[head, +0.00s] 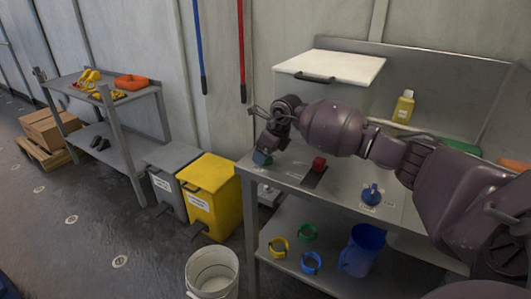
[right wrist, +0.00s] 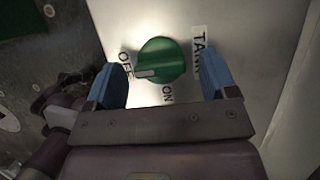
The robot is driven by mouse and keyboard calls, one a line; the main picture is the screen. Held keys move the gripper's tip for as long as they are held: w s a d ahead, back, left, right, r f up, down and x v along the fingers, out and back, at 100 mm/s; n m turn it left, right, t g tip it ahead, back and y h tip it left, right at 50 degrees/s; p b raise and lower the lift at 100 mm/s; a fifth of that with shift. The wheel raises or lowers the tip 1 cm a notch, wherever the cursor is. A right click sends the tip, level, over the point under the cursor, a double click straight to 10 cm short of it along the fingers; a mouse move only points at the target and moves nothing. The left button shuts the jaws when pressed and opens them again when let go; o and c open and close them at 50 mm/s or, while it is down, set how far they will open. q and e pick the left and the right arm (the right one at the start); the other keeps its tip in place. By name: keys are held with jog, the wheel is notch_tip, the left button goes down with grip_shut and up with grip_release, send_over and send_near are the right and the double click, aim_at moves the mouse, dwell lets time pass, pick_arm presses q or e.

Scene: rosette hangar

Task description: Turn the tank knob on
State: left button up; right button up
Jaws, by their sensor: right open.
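The tank knob (right wrist: 165,58) is a round green knob on a pale panel in the right wrist view. Its white mark points to the lower left, toward the OFF label (right wrist: 125,64). The ON label (right wrist: 168,93) is below it and a partly hidden TANK label (right wrist: 198,50) is to its right. My right gripper (right wrist: 161,72) is open, with one blue finger on each side of the knob and visible gaps between. In the head view my right gripper (head: 262,157) is at the left end of the steel table; the knob cannot be made out there. My left gripper is not in view.
The steel table (head: 340,202) holds a white lidded box (head: 330,68), a red block (head: 319,164), a blue flask (head: 371,195) and a yellow bottle (head: 404,106). A yellow bin (head: 208,195) and white bucket (head: 212,275) stand to its left.

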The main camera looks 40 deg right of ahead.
jog(key=c, duration=0.9)
jog(key=shift+c, duration=0.2)
